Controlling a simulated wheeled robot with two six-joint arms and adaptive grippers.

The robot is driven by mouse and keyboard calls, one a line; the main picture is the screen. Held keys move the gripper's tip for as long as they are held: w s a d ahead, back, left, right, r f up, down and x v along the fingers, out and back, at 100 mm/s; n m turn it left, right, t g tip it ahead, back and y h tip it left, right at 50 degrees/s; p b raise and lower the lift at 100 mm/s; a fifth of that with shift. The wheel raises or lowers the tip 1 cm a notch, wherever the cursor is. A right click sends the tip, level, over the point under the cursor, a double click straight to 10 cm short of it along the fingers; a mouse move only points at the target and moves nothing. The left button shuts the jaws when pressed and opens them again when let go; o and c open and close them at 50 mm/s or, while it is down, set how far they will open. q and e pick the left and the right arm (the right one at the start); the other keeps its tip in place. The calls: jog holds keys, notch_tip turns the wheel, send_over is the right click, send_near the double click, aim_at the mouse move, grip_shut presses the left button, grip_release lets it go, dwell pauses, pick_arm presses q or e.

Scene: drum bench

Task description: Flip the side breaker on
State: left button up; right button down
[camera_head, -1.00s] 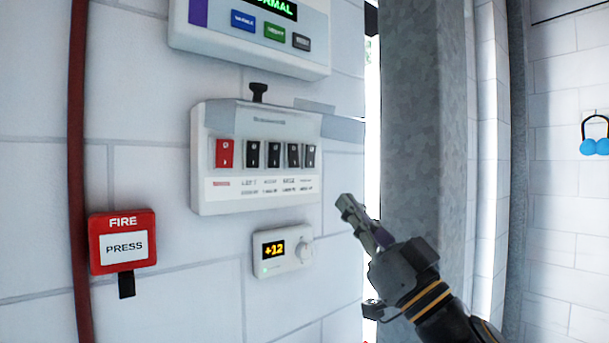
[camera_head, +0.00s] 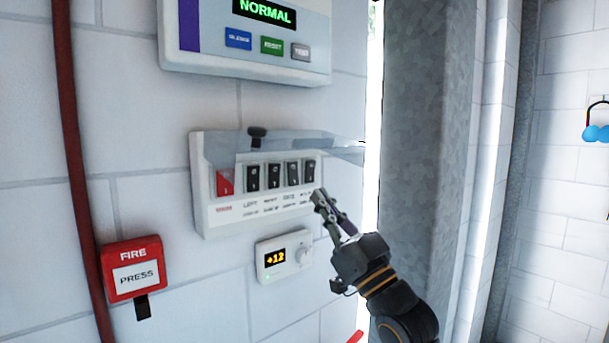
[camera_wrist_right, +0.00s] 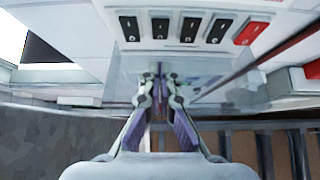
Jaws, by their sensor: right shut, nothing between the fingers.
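The breaker panel (camera_head: 200,190) is a white box on the wall, with a red switch (camera_head: 225,183) at its left and several black switches (camera_head: 273,177) in a row beside it. The small labels below are too blurred to tell surely which is the side breaker. My right gripper (camera_head: 318,197) is shut and empty at the panel's lower right, just below the rightmost black switch (camera_head: 309,171). In the right wrist view the fingertips (camera_wrist_right: 160,76) are close to the switch row; I cannot tell whether they touch the panel. My left gripper is out of view.
A clear cover (camera_head: 330,146) with a dark knob (camera_head: 257,133) stands raised over the switches. A grey column (camera_head: 422,150) stands at right.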

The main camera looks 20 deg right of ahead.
aim_at(294, 177)
jog(key=w, duration=0.1)
jog(key=w+a, duration=0.1)
jog(key=w, duration=0.1)
jog(key=w+a, duration=0.1)
jog(key=w, duration=0.1)
jog(key=shift+w+r+p, duration=0.2)
jog(key=shift+r+p, duration=0.2)
